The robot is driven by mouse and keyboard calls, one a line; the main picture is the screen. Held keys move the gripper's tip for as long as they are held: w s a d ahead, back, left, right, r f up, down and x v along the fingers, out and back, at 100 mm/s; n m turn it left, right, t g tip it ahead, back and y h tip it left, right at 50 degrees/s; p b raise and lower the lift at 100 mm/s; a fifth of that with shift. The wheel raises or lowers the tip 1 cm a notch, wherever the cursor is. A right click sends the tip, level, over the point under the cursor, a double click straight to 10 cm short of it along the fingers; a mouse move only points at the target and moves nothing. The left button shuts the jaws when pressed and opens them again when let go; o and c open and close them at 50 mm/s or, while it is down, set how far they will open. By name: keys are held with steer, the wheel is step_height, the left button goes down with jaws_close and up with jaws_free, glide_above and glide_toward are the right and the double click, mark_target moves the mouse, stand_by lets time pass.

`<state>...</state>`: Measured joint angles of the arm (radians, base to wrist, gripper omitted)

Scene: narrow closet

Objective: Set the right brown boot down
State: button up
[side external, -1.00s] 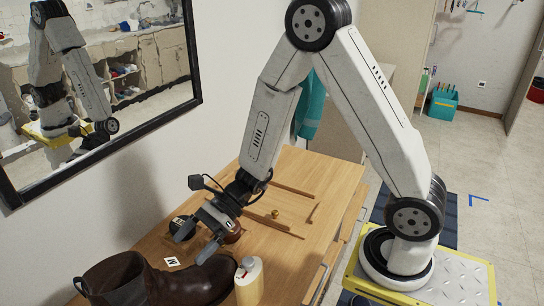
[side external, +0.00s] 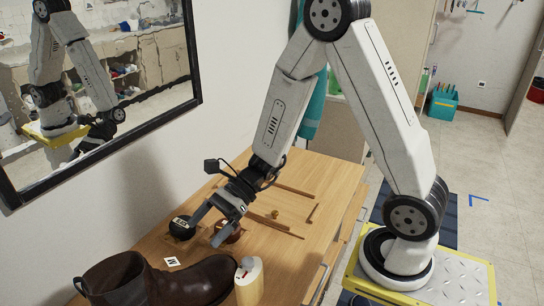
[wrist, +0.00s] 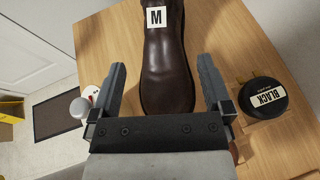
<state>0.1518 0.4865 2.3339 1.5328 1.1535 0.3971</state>
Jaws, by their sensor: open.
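A dark brown boot (side external: 205,281) stands upright on the wooden table at the lower left of the side view, its toe towards my gripper. It shows from above in the wrist view (wrist: 165,75), with a white M label (wrist: 156,17) at its upper part. Only one boot is clearly in view. My gripper (side external: 210,226) is open and empty, above the table beyond the toe. In the wrist view the toe appears between the fingers, but the side view shows them apart from the boot.
A round black container (side external: 183,228) marked BLACK stands beyond the boot. A pale bottle (side external: 249,285) stands beside the toe. A reddish-brown object (side external: 231,234) is partly hidden by my gripper. Thin wooden sticks and a small brass piece (side external: 278,213) lie further back. A mirror (side external: 100,75) hangs on the wall.

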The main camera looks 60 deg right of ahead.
steer(key=c, duration=0.6)
